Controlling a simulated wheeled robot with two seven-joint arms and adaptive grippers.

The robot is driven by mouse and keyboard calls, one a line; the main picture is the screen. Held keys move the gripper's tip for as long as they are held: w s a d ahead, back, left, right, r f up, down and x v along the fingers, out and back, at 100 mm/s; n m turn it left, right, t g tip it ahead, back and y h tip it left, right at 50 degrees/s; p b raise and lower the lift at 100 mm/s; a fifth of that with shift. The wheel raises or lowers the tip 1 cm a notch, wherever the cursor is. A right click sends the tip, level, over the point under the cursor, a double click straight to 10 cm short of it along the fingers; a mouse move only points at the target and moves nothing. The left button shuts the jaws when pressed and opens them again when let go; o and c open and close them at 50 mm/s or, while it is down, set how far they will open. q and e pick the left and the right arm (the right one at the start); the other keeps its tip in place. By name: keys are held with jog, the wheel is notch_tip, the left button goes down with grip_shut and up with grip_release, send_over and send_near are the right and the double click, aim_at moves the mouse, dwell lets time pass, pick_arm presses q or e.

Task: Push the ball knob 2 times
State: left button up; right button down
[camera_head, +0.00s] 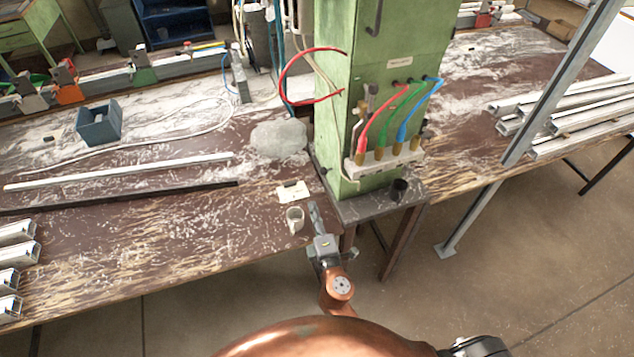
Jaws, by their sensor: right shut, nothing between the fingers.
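My right gripper (315,210) is shut and empty. It points up the picture over the front edge of the bench, just right of a small pale cup-like piece (295,218). A small dark rounded piece (398,188) sits on the base plate of the green machine column, to the right of my gripper and apart from it. It may be the ball knob, but it is too small to tell for sure. My left gripper is not in view.
The green column (340,110) carries red, green and blue hoses to a fitting block (385,158). A pale card (293,192) and a grey lump (278,138) lie left of it. Metal profiles lie on both sides. A slanted grey post (535,120) stands at right.

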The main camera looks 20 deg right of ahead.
aim_at(326, 170)
jog(key=w+d+p, duration=0.1)
jog(key=w+d, duration=0.3)
jog(key=w, duration=0.6)
jog(key=shift+w+d+p, duration=0.35)
